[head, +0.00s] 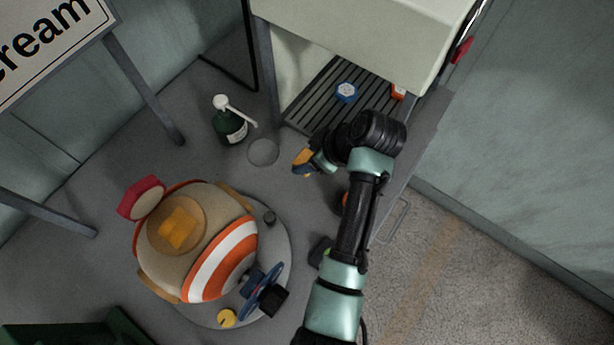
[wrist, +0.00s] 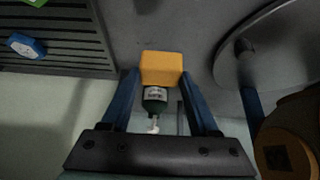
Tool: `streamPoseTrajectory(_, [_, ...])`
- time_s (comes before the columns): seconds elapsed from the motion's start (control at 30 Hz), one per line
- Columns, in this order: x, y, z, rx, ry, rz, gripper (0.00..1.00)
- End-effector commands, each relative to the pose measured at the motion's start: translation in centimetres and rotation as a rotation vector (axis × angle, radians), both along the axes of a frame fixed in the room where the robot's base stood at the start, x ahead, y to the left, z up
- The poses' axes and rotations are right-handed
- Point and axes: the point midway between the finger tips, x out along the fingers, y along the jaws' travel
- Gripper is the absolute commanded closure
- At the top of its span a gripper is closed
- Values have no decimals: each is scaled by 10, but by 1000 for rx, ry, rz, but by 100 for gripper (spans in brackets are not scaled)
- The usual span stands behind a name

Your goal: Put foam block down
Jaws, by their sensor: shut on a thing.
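My gripper (head: 305,163) is shut on a yellow-orange foam block (wrist: 162,66). In the wrist view the two blue fingers of my gripper (wrist: 161,84) press on opposite sides of the block. In the head view the foam block (head: 300,158) shows small at the fingertips, above the grey counter (head: 215,160). It is right of a flat round disc (head: 263,151) in the counter. I cannot tell whether the block touches the counter.
A green pump bottle (head: 230,125) stands left of my gripper. A round striped machine (head: 197,245) stands on a grey base at the lower left. A slatted tray (head: 330,98) behind my gripper holds a blue piece (head: 346,92) and a red-orange piece (head: 398,91).

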Motion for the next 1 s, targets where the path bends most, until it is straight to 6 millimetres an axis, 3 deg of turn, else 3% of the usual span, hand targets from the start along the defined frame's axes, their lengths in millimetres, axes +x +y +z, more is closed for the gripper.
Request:
streamPoseTrajectory(0.1, [-1, 0, -24, 1, 6, -1, 84])
streamPoseTrajectory(0.5, [-1, 0, -73, 0, 4, -4, 84])
streamPoseTrajectory(0.93, [-1, 0, -83, -2, 1, -4, 84])
streamPoseTrajectory(0.97, [-1, 0, -81, -2, 1, -4, 34])
streamPoseTrajectory(1.0, [-1, 0, -81, -2, 1, -4, 26])
